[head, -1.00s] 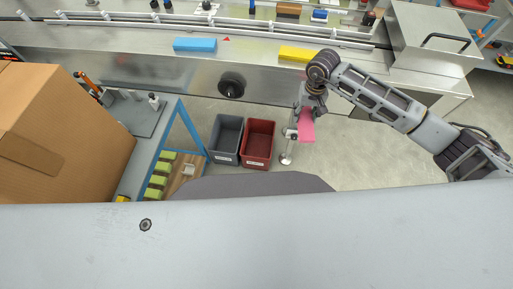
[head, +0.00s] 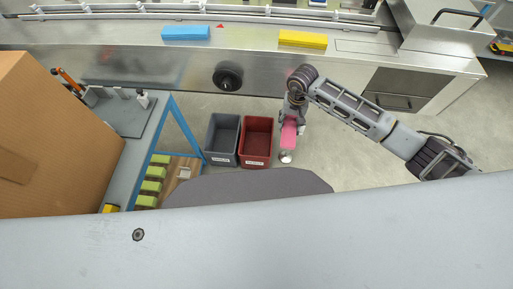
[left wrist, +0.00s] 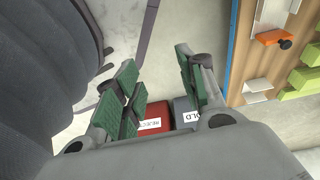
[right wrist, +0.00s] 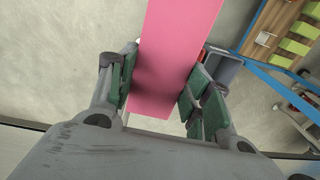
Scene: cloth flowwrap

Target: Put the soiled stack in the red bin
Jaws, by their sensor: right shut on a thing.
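A pink folded cloth stack (head: 289,135) is held by my right gripper (head: 291,118), just right of the red bin. In the right wrist view the flat pink stack (right wrist: 175,50) lies between the green finger pads of my right gripper (right wrist: 165,78). The red bin (head: 257,140) stands on the floor, its inside showing no contents. It also shows in the left wrist view (left wrist: 155,122), its label partly hidden by a finger. My left gripper (left wrist: 158,65) is open and empty in its wrist view. It is not seen in the head view.
A grey bin (head: 224,138) labelled HOLD stands against the red bin's left side. A blue-framed bench (head: 186,132) with several green packs is farther left, by a large cardboard box (head: 50,140). The steel conveyor (head: 130,65) runs behind, carrying blue and yellow stacks.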

